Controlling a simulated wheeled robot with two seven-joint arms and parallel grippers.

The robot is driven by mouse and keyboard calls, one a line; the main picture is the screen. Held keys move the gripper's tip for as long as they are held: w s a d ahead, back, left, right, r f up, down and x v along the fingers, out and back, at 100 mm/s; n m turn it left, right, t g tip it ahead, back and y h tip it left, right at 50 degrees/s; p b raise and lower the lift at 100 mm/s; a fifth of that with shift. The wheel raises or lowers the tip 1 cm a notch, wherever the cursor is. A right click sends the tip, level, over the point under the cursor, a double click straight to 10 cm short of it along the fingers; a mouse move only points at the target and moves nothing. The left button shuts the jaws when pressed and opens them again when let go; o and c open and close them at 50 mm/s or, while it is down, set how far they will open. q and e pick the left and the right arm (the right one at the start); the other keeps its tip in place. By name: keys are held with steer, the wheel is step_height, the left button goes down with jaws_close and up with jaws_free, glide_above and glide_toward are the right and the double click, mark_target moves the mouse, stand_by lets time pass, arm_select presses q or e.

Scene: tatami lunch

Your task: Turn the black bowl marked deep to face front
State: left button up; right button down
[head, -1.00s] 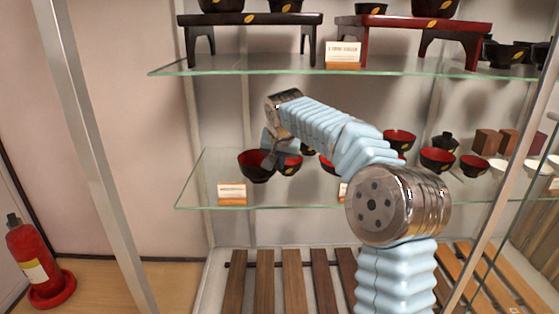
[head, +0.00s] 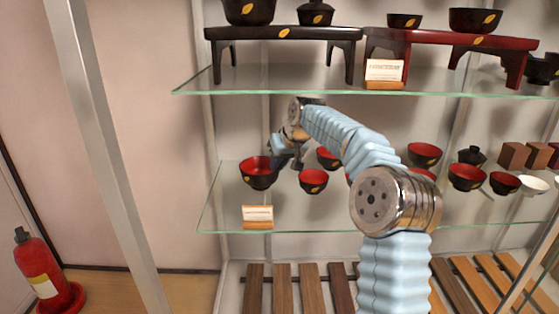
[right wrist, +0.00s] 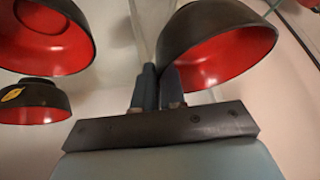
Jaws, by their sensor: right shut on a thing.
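A black bowl with a red inside (head: 258,178) is at the left end of the middle glass shelf, behind a small label card (head: 257,213). My right gripper (head: 279,151) is at its right rim, shut on it. In the right wrist view this bowl (right wrist: 185,35) shows upside down at the upper right, with my gripper's fingers (right wrist: 160,88) at its rim. I cannot tell whether it touches the shelf. No leaf mark is clear on it, and the card's writing is too small to read. My left gripper is not in view.
A second black-and-red bowl (head: 313,182) stands to the right, with another (head: 328,158) behind it, partly hidden by my arm. More bowls stand further right. The upper glass shelf (head: 300,82) carries black and red stands. A metal post (head: 100,160) rises at the left.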

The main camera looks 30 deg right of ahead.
steer(key=shift+w+d+r+n+y+p, duration=0.15)
steer(key=shift+w+n+y+p, duration=0.15)
steer(key=shift+n, duration=0.2)
steer(key=shift+w+a+r+n+y+p, duration=0.1)
steer(key=shift+w+n+y+p, duration=0.1)
steer(key=shift+n+p, duration=0.25)
steer(key=shift+w+n+g+y+p, duration=0.3)
steer(key=shift+n+y+p, duration=0.2)
steer(key=shift+n+p, duration=0.25)
steer(key=n+p, duration=0.1)
steer(key=p, duration=0.2)
steer(key=shift+w+n+y, duration=0.3)
steer(key=shift+w+n, duration=0.05)
steer(key=shift+n, duration=0.05)
steer(key=shift+w+f+n+g, duration=0.1)
steer(key=shift+w+n+g, duration=0.2)
steer(key=shift+n, duration=0.1)
steer(key=shift+w+a+f+n+g+y, duration=0.25)
steer(key=shift+w+n+g+y, duration=0.1)
steer(key=shift+n+y, duration=0.35)
steer(key=shift+s+f+b, duration=0.1)
steer(key=shift+f+b, duration=0.3)
steer(key=shift+f, duration=0.2)
steer(key=shift+f, duration=0.15)
steer(key=c, duration=1.1)
jaws_free()
steer(key=shift+c, duration=0.2)
